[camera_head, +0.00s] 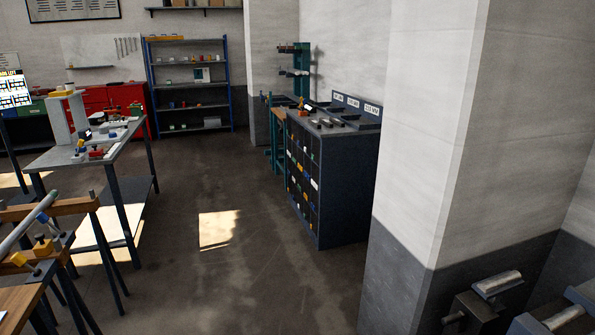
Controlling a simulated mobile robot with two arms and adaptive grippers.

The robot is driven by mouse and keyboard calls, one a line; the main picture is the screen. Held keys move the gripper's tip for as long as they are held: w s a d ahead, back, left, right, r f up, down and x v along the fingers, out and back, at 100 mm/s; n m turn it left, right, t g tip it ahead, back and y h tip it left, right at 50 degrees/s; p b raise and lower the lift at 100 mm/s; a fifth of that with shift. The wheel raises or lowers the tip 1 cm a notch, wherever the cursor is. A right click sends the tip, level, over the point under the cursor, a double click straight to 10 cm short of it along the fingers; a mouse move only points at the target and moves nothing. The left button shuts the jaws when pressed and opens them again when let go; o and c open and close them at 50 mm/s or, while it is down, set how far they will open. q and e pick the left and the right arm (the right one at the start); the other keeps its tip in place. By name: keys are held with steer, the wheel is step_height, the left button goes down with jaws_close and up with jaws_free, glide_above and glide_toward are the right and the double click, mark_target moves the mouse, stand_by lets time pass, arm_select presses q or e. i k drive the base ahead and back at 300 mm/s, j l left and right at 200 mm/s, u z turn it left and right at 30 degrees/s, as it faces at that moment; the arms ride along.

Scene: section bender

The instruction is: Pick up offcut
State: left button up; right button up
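I cannot pick out with certainty which thing is the offcut. A short, pale metal piece (497,283) lies on a dark bracket at the lower right, beside the wall pillar; I cannot tell whether it is loose or part of the equipment there. A long grey tube (28,222) rests tilted across the wooden-topped trestles at the lower left. Small pieces also lie on the grey workbench (118,140) at the left, too small to identify. Neither of my grippers shows in the head view.
A dark cabinet (342,200) with many pigeonholes stands in the middle right. A white pillar (425,120) blocks the view beyond it at the right. A blue shelf rack (188,95) and red cabinets (127,97) line the back. The concrete floor (260,265) between bench and cabinet is clear.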

mark_target(316, 125)
steer(key=i+l+u, duration=0.1)
steer(key=i+u, duration=0.3)
steer(key=i, duration=2.15)
